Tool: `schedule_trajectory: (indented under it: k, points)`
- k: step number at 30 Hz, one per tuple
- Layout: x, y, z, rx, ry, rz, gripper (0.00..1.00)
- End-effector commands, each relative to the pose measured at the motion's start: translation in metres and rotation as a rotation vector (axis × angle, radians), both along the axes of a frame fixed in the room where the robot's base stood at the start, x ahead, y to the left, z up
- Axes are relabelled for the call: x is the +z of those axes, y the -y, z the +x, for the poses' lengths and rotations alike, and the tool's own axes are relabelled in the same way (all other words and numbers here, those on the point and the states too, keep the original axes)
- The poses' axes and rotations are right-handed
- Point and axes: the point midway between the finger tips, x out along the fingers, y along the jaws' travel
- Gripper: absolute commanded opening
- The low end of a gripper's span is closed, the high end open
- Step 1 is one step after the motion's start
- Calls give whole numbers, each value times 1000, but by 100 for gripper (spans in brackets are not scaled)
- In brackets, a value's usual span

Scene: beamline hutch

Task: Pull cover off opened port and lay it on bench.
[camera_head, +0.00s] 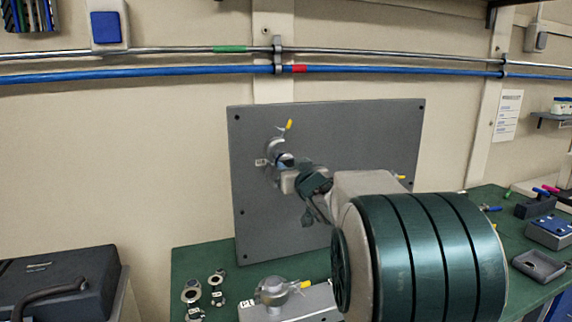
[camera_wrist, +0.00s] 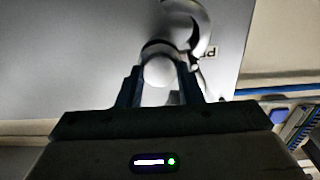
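The port (camera_head: 276,150) is on the upright grey panel, with a yellow-tipped clamp handle (camera_head: 289,125) above it. In the wrist view, a curved metal clamp part (camera_wrist: 198,28) stands out beside the port. The pale round cover (camera_wrist: 159,71) is at the port, between the fingers of my gripper (camera_wrist: 160,76). The fingers are spread with the cover filling most of the gap; I cannot tell whether they press on it. In the head view my gripper (camera_head: 286,163) is right at the port, and my arm hides part of the panel.
The green bench (camera_head: 205,262) holds a pale metal fitting (camera_head: 275,290) with a yellow-tipped handle and several small rings (camera_head: 191,291) at front left. A grey tray (camera_head: 538,266) and a blue-topped box (camera_head: 549,231) stand at right. A black case (camera_head: 60,275) is at far left.

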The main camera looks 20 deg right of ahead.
Motion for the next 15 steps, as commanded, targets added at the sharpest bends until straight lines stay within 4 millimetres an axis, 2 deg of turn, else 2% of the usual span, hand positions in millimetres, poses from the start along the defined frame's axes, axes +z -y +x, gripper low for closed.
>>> schedule_trajectory:
  k: [15]
  points:
    - [0, 0, 0, -1, -1, 0, 5]
